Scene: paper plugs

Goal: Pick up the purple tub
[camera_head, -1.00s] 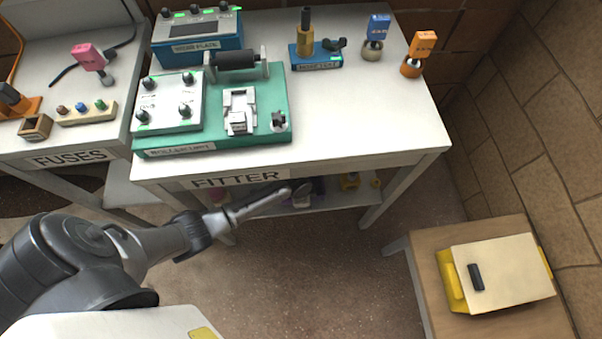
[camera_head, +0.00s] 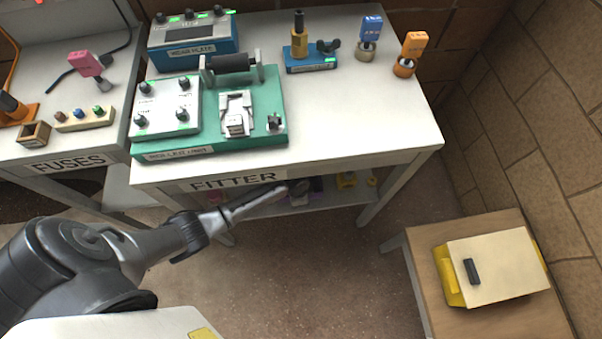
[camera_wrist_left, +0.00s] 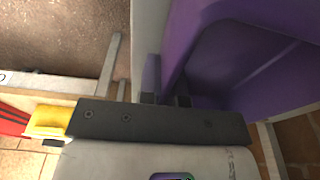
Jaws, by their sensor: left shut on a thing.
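The purple tub (camera_wrist_left: 255,60) fills the upper right of the left wrist view, seen very close, with one wall and part of its inside showing. My left gripper (camera_wrist_left: 166,99) is shut on the tub's wall, with the two dark fingertips on either side of it. In the head view my left arm reaches under the front edge of the table labelled FITTER, towards its lower shelf. Only small purple patches show there, and the tabletop hides most of the shelf. My right gripper is in neither view.
The FITTER table (camera_head: 395,130) stands above the shelf and carries a green unit (camera_head: 262,104), a blue box and plugs. Yellow items (camera_head: 347,180) lie on the shelf. A side table (camera_head: 425,275) with a cream and yellow box (camera_head: 497,268) stands at right. Floor between is clear.

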